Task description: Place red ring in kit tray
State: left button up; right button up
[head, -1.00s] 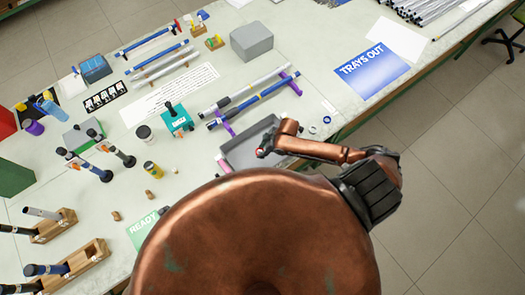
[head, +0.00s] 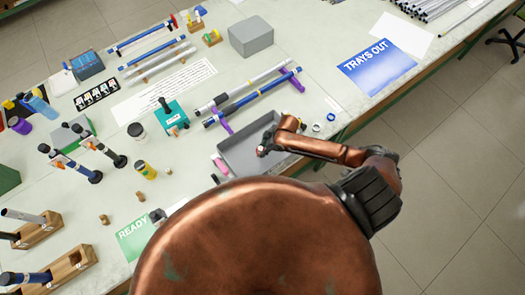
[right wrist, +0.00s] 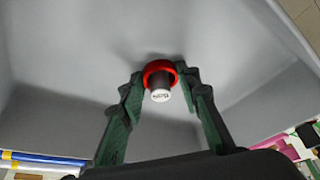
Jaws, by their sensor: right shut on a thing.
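The red ring (right wrist: 160,70) is between the fingertips of my right gripper (right wrist: 163,84), which is shut on it. A dark cylinder with a white lettered end (right wrist: 160,90) shows within the ring in the right wrist view; I cannot tell how they touch. The grey kit tray (right wrist: 60,60) fills much of that view, behind the ring. In the head view the tray (head: 236,152) lies at the table's near edge. My right gripper (head: 263,151) is over it with a speck of red at its tip, and my arm hides the tray's right part. My left gripper is not in view.
Blue and grey rods (head: 250,95) rest on purple supports behind the tray. A pink item (head: 220,166) is by its left side. Small rings (head: 317,127) lie to the right. The grey box (head: 250,37) is farther back.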

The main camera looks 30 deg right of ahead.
jog(key=shift+r, duration=0.15)
jog(key=shift+f, duration=0.2)
jog(key=o, duration=1.1)
jog(key=v, duration=1.2)
jog(key=shift+r, duration=0.2)
